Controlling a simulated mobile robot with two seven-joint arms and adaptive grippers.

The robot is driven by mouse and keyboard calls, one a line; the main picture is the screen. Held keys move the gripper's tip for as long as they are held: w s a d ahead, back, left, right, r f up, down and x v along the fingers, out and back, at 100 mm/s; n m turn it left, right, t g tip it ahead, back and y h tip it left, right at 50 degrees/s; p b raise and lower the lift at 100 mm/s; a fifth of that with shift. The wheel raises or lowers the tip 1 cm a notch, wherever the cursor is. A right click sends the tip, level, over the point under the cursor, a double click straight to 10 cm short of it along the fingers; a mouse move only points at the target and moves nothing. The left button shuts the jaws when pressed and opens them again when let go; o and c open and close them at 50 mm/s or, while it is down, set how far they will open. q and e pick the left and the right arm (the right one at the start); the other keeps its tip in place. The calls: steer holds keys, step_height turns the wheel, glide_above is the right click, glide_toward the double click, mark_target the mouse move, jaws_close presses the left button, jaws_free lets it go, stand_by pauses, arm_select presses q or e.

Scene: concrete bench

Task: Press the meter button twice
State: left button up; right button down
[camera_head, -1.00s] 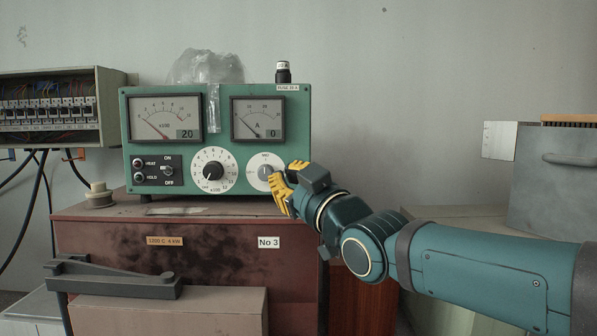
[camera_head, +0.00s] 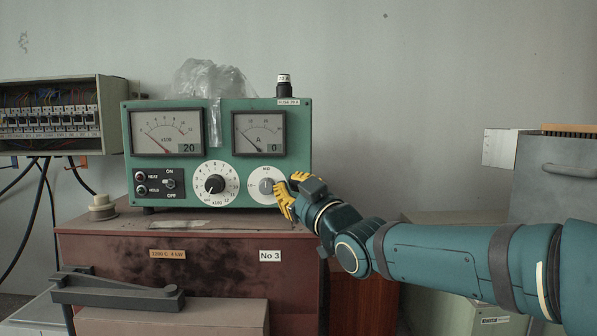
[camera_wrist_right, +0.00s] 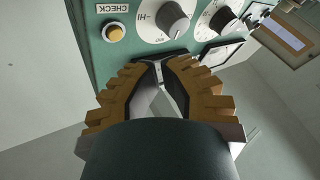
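The green meter box (camera_head: 222,170) stands on a rusty red-brown cabinet, with two needle gauges and dials on its front. In the right wrist view, a round amber button (camera_wrist_right: 115,33) sits beside a CHECK label on the green panel. In the head view the button is hidden behind my right gripper (camera_head: 286,196), which is at the panel's lower right. In the wrist view the yellow-fingered right gripper (camera_wrist_right: 161,62) has its tips together, with nothing seen between them. They appear near the grey HI knob (camera_wrist_right: 170,20), off to one side of the button. My left gripper is out of view.
A breaker box (camera_head: 55,118) with hanging cables is at the left. A pale spool (camera_head: 101,205) and a flat piece lie on the cabinet top (camera_head: 190,224). A dark handle (camera_head: 115,292) juts out in front. A grey metal box (camera_head: 560,185) stands at the right.

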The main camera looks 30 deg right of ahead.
steer(key=shift+w+d, duration=0.35)
steer(key=shift+w, duration=0.25)
steer(key=shift+w+d, duration=0.35)
steer(key=shift+w, duration=0.2)
stand_by(0.4)
steer(key=shift+w, duration=0.15)
steer(key=shift+w+d, duration=0.1)
steer(key=shift+d, duration=0.05)
steer(key=shift+r, duration=0.1)
steer(key=shift+d+r, duration=0.25)
steer(key=shift+r, duration=0.15)
stand_by(1.7)
steer(key=shift+f+b, duration=0.15)
steer(key=shift+b, duration=0.5)
